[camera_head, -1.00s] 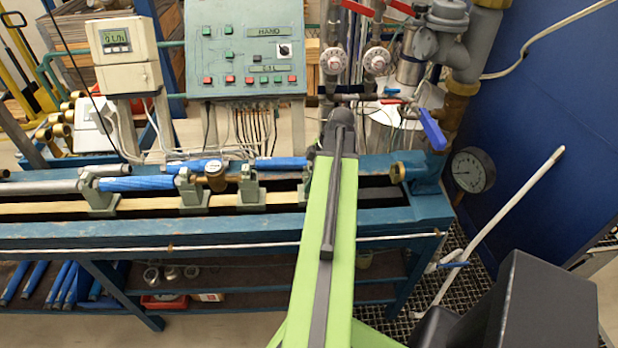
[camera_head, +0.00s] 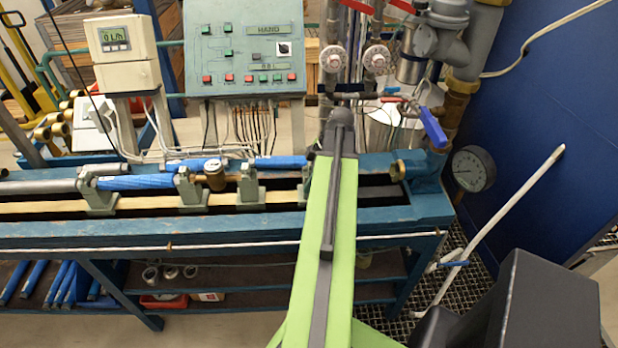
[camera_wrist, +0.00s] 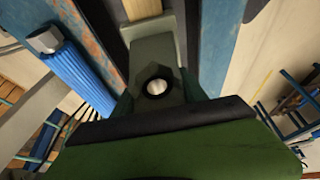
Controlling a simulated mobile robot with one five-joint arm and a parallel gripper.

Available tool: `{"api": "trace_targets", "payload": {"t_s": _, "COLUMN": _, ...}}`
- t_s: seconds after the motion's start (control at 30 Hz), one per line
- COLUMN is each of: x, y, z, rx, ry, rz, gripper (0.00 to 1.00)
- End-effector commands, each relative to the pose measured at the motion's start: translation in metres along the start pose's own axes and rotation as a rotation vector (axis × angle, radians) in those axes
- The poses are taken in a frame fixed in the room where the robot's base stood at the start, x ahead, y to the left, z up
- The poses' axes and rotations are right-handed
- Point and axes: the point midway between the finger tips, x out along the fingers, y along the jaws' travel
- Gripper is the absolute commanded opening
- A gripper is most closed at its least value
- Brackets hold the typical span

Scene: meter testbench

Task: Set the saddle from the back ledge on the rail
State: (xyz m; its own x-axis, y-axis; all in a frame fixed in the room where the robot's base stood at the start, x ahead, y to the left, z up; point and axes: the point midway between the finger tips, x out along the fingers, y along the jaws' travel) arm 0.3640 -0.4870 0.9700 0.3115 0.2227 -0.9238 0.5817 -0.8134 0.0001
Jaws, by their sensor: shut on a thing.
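In the wrist view a grey-green saddle (camera_wrist: 153,52) with a round hole sits between the dark fingers of my gripper (camera_wrist: 156,92), which is shut on it. The saddle lies over the rail bed, in line with a pale wooden strip. I cannot tell whether it touches the rail. In the head view my green arm hides the gripper and this saddle. The rail (camera_head: 52,208) runs across the blue bench there. Other saddles stand on it: one at left (camera_head: 101,198), one in the middle (camera_head: 191,192) and one nearer my arm (camera_head: 250,192).
Blue tubes (camera_head: 282,162) lie on the back ledge; a blue tube with a metal end (camera_wrist: 78,80) shows beside the saddle in the wrist view. A brass fitting (camera_head: 214,174) is on the rail line. A pressure gauge (camera_head: 473,169) and pipework with a blue-handled valve (camera_head: 432,128) stand at right.

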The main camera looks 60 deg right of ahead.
Motion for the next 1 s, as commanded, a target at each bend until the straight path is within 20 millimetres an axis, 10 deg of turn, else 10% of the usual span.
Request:
{"api": "trace_targets", "payload": {"t_s": 0.13, "x": 0.000, "y": 0.000, "z": -0.001, "rx": 0.000, "ry": 0.001, "rz": 0.000, "gripper": 0.00}}
{"api": "trace_targets", "payload": {"t_s": 0.17, "x": 0.000, "y": 0.000, "z": -0.001, "rx": 0.000, "ry": 0.001, "rz": 0.000, "gripper": 0.54}}
{"api": "trace_targets", "payload": {"t_s": 0.33, "x": 0.000, "y": 0.000, "z": -0.001, "rx": 0.000, "ry": 0.000, "rz": 0.000, "gripper": 0.75}}
{"api": "trace_targets", "payload": {"t_s": 1.0, "x": -0.031, "y": 0.000, "z": -0.013, "rx": 0.000, "ry": 0.000, "rz": 0.000, "gripper": 0.75}}
